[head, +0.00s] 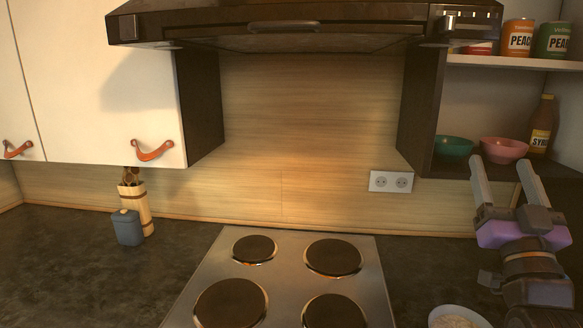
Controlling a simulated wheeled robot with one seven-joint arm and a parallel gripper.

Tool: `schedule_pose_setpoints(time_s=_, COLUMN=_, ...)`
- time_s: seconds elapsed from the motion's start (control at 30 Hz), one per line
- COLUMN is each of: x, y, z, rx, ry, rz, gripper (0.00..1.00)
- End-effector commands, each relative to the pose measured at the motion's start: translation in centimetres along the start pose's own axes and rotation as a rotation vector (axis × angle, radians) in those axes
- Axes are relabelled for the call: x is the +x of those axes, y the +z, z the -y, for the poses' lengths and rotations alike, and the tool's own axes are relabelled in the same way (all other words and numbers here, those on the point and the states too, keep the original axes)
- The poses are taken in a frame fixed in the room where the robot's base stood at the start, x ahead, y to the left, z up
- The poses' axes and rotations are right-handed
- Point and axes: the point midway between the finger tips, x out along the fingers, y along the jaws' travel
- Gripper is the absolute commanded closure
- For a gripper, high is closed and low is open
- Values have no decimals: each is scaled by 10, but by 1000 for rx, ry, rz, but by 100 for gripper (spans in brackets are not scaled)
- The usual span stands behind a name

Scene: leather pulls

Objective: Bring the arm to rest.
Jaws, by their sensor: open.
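My gripper (506,180) is at the right of the head view, raised above the counter. Its two pale fingers point up and stand apart, with nothing between them that I can see held. The fingertips overlap the view of the open shelf, just below a pink bowl (504,150). I cannot tell how far the fingers are from the shelf. My arm runs down to the lower right corner of the picture.
A cooktop (285,285) with several round plates lies in the middle. A white bowl (458,318) stands near my arm. A green bowl (453,146) and syrup bottle (542,125) stand on the shelf. A range hood (290,25) hangs above. A grey jar (127,228) stands left.

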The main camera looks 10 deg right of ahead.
Motion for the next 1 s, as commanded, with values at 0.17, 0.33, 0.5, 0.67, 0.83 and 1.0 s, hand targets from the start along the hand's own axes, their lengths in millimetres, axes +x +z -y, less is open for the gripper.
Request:
schedule_pose_setpoints(time_s=0.17, x=-77, y=38, z=22, rx=26, ry=-18, rz=58, gripper=36)
schedule_pose_setpoints(time_s=0.33, x=-148, y=58, z=38, rx=43, ry=-38, rz=114, gripper=36)
schedule_pose_setpoints(time_s=0.5, x=-218, y=69, z=53, rx=55, ry=-63, rz=184, gripper=36)
schedule_pose_setpoints(time_s=0.67, x=-282, y=72, z=62, rx=61, ry=-93, rz=262, gripper=36)
schedule_pose_setpoints(time_s=0.83, x=-346, y=68, z=69, rx=64, ry=-132, rz=360, gripper=36)
schedule_pose_setpoints(time_s=1.0, x=-409, y=61, z=72, rx=63, ry=-178, rz=484, gripper=36)
